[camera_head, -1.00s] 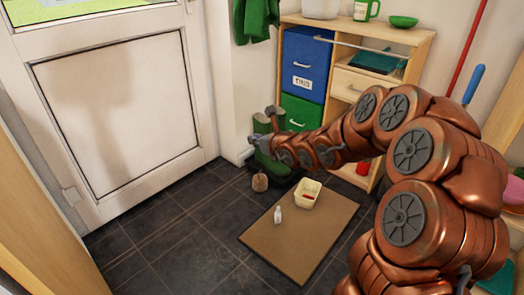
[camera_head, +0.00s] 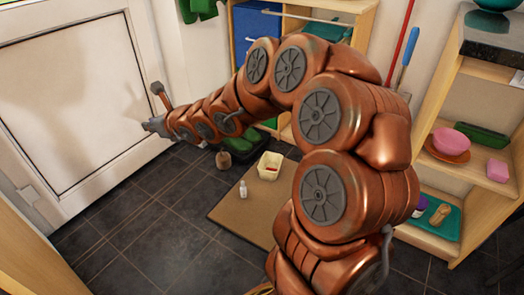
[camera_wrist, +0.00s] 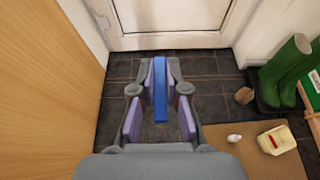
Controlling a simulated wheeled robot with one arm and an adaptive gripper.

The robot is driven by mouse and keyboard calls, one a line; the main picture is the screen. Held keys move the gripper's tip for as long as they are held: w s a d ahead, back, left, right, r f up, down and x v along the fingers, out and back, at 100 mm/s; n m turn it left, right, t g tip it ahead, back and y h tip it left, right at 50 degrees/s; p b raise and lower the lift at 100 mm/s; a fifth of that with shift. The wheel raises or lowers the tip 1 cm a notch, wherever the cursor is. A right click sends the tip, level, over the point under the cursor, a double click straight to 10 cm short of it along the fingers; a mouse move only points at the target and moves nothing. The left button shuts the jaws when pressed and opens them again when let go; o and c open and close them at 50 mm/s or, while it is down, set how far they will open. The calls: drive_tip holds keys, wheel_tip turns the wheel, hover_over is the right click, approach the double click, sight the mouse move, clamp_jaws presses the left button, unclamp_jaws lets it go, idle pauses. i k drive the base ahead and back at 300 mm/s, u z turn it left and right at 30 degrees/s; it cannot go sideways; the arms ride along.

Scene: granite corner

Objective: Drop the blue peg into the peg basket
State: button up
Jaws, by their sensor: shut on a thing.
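A blue peg (camera_wrist: 160,92) is held between the pads of my gripper (camera_wrist: 160,68) in the wrist view, its long side running along the fingers. In the head view my gripper (camera_head: 154,126) is in front of the white door, and the peg cannot be made out there. A cream basket (camera_head: 262,171) with something red inside stands on the brown mat. It also shows at the lower right of the wrist view (camera_wrist: 268,146), well to the right of the gripper and apart from it.
A brown round object (camera_head: 223,160) and green boots (camera_wrist: 285,69) are near the wall. A shelf (camera_head: 480,95) stands at the right. The dark tiles at the left are clear.

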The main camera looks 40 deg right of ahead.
sight(271, 167)
drive_tip(key=i, duration=2)
drive_tip(key=z, duration=1.65)
